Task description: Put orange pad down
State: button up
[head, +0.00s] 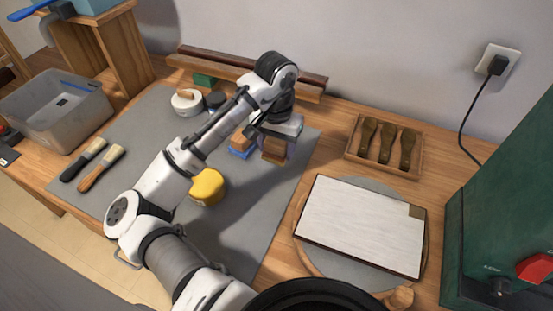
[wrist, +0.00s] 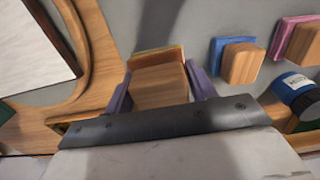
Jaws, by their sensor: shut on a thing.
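The orange pad (wrist: 158,54) shows as a thin orange-yellow strip at the far end of a wooden block (wrist: 160,82) in the wrist view. My gripper (wrist: 161,88) is shut on this block, with one purple finger on each side. In the head view my gripper (head: 276,148) is over the right part of the grey mat (head: 240,220), holding the block (head: 274,150). The pad's underside is hidden, and I cannot tell whether it touches the mat.
A blue pad with a wooden block (wrist: 240,63) stands beside it; a pink pad with a block (wrist: 302,42) is beyond. A yellow round container (head: 207,187) lies nearer.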

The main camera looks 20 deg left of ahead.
aim_at(276, 140)
jog(key=shift+f+p, duration=0.3)
jog(key=shift+f, duration=2.5)
jog(key=shift+f, duration=0.15)
jog(key=o, duration=1)
jog(key=shift+c, duration=0.2)
notch_tip(276, 140, up, 12)
jog(key=shift+r+b, duration=0.2)
jog(key=shift+b, duration=0.5)
